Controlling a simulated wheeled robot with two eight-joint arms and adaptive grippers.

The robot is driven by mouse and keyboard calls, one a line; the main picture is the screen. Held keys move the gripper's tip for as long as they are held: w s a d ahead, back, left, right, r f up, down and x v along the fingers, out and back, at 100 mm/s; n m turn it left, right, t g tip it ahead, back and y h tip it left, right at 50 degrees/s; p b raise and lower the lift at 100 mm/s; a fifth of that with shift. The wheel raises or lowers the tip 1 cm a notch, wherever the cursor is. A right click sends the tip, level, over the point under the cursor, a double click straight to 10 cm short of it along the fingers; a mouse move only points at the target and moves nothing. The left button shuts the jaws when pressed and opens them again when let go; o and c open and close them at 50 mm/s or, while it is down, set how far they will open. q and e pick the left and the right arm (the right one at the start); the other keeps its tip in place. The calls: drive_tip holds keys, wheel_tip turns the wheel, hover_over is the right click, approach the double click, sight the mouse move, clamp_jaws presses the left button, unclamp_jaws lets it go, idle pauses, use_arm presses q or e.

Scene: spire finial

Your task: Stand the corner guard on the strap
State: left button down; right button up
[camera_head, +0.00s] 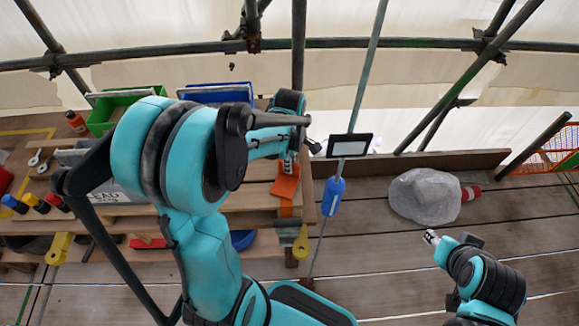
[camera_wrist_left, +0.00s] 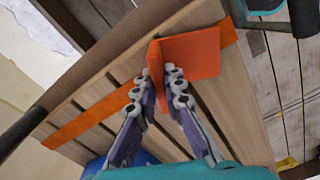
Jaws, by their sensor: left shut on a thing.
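The corner guard (camera_wrist_left: 192,55) is an orange angled piece. My left gripper (camera_wrist_left: 163,82) is shut on it, with one finger on each side of its lower plate. The guard also shows in the head view (camera_head: 286,184), below the left gripper (camera_head: 289,158). The strap (camera_wrist_left: 82,124) is a flat orange band lying across the wooden boards. It runs under or behind the guard, and a piece of it shows in the head view (camera_head: 286,208). I cannot tell whether guard and strap touch. My right gripper (camera_head: 432,238) is small at the lower right; its jaws are unclear.
Green (camera_head: 112,112) and blue (camera_head: 222,94) bins stand at the back of the wooden bench. A blue tag (camera_head: 333,196) hangs by a pole right of the bench. A grey wrapped bundle (camera_head: 424,196) lies on the deck at right. Scaffold tubes cross the back.

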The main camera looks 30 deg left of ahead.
use_arm(q)
drive_tip(key=shift+f, duration=0.15)
drive_tip(key=shift+f, duration=0.15)
drive_tip(key=c, duration=1.6)
unclamp_jaws()
